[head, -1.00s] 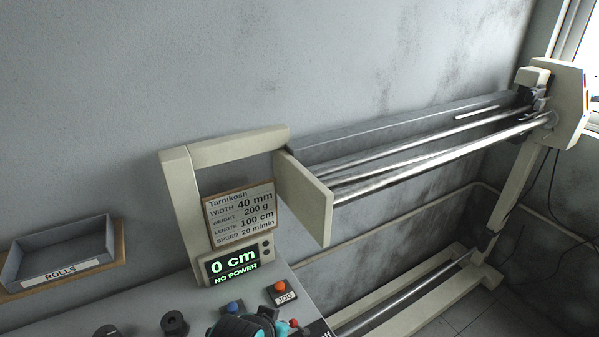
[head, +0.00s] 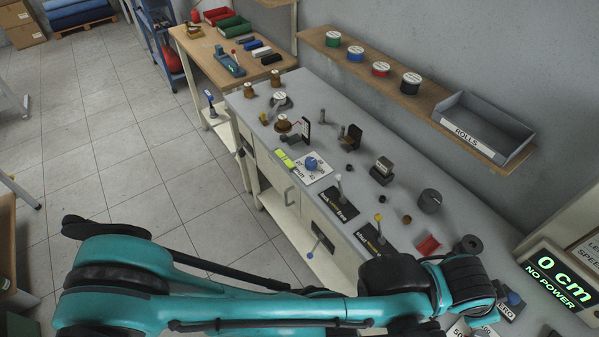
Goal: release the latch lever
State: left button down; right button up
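Several small levers stand on the grey bench, and I cannot tell for sure which is the latch lever. A white-knobbed lever (head: 338,181) stands upright on a black labelled plate whose words seem to include "free". A blue-knobbed lever (head: 314,247) sticks out from the cabinet front. My teal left arm crosses the bottom of the head view, its far end over the bench's near right part. No fingers of my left gripper show. My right gripper is not in view.
The grey bench (head: 300,95) holds a blue knob on a white dial (head: 311,164), several small fixtures and a red block (head: 428,245). A shelf with spools and a ROLLS tray (head: 484,128) runs along the wall. A "NO POWER" display (head: 560,277) is at right. Left floor is open.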

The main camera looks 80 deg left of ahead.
aim_at(338, 177)
jog(key=k+u, duration=0.1)
jog(key=u, duration=2.2)
